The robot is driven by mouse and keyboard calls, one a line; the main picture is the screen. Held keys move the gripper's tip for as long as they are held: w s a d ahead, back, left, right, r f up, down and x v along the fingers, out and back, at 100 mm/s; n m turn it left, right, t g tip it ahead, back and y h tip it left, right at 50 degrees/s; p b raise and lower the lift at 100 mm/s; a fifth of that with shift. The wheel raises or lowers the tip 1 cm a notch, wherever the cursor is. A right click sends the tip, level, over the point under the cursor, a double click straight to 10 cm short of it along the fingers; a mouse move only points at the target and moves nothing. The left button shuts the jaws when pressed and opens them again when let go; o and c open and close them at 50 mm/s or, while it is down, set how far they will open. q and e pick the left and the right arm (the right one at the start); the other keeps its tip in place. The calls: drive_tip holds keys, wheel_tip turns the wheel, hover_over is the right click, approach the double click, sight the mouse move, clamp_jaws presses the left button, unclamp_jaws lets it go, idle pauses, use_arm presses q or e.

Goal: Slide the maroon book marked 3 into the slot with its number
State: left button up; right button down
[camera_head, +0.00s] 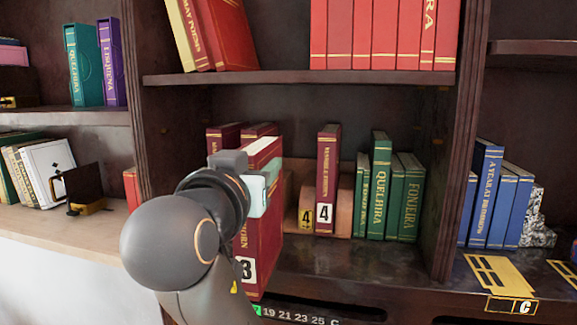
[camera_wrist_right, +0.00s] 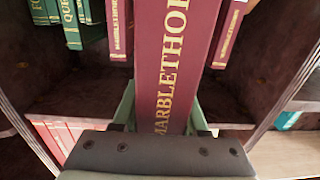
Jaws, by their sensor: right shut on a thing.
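The maroon book marked 3 (camera_head: 262,245) is held upright in front of the middle shelf, its white number label low on the spine. My right gripper (camera_head: 262,188) is shut on it. In the right wrist view the book (camera_wrist_right: 172,60) stands between the two green fingers, with gold lettering on its spine. Behind it on the shelf is a wooden holder (camera_head: 343,210) with a gold 4 plate (camera_head: 306,217). A maroon book marked 4 (camera_head: 327,175) stands in it. Any slot marked 3 is hidden behind the held book and my arm. My left gripper is not in view.
Other maroon books (camera_head: 222,137) stand left of the gripper, partly hidden. Green books (camera_head: 379,185) stand to the right of the holder. The upper shelf board (camera_head: 300,76) runs above, and a dark upright panel (camera_head: 457,150) closes the bay on the right.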

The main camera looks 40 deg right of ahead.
drive_tip(key=shift+s+d, duration=0.25)
drive_tip(key=shift+s, duration=0.1)
drive_tip(key=shift+a, duration=0.1)
drive_tip(key=shift+x, duration=2.9)
drive_tip(key=shift+s, duration=0.1)
